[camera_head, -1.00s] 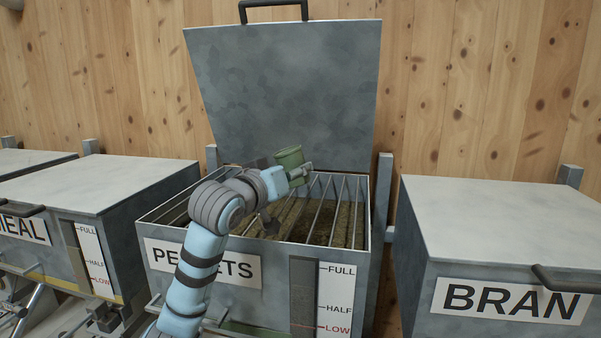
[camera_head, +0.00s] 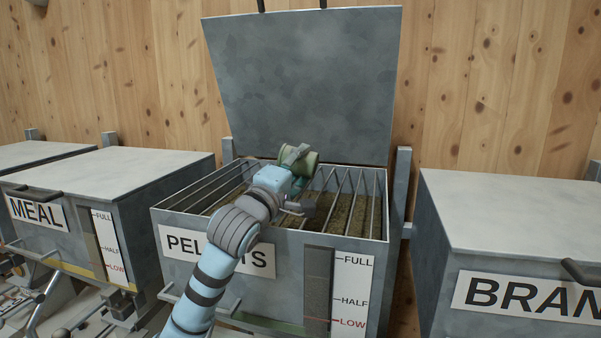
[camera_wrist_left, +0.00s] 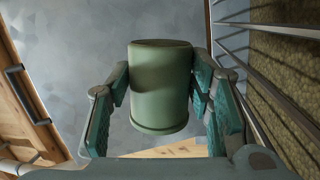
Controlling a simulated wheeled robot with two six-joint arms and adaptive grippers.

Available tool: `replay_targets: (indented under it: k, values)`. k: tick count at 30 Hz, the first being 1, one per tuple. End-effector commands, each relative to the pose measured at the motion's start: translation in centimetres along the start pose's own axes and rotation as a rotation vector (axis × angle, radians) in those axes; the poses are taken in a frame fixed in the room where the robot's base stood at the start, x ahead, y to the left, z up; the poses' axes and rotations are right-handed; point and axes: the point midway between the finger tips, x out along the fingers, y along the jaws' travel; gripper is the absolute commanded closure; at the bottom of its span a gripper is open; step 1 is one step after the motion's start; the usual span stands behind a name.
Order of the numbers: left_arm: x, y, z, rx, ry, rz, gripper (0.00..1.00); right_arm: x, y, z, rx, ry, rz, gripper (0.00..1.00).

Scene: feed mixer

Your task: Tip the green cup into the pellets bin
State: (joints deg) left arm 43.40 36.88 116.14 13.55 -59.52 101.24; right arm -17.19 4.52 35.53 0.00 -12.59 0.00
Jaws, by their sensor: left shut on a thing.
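The green cup (camera_head: 311,164) is in my left gripper (camera_head: 300,168), above the bars of the open pellets bin (camera_head: 286,257). The cup lies tipped over on its side, partly hidden by the gripper. In the left wrist view the cup (camera_wrist_left: 160,88) sits between the two teal-padded fingers of my left gripper (camera_wrist_left: 160,95). I cannot see into the cup or tell whether anything is pouring out. Brown pellets (camera_head: 345,212) show below the bars. My right gripper is not in view.
The bin's grey lid (camera_head: 305,85) stands raised behind the cup. A closed meal bin (camera_head: 100,170) stands at left and a closed bran bin (camera_head: 510,215) at right. Metal bars (camera_wrist_left: 265,30) run close to the right of the gripper in the wrist view.

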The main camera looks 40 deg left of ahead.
Motion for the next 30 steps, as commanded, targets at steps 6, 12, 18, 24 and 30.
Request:
replay_targets:
  k: [6,12,18,24,30]
  values:
    - [-0.1,-0.5,-0.1,-0.095,0.020,0.016,0.82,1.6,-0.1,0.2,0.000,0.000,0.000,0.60]
    - [-0.2,-0.7,-0.3,-0.185,0.039,0.028,0.82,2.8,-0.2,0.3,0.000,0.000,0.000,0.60]
    - [-0.2,-0.3,-0.8,-0.312,0.064,0.049,0.82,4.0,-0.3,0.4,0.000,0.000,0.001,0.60]
    - [0.2,1.4,-0.9,-0.150,0.032,0.019,0.82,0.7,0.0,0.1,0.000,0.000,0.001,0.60]
    - [0.4,2.5,-0.4,0.199,-0.040,-0.029,0.82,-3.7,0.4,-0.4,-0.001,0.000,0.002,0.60]
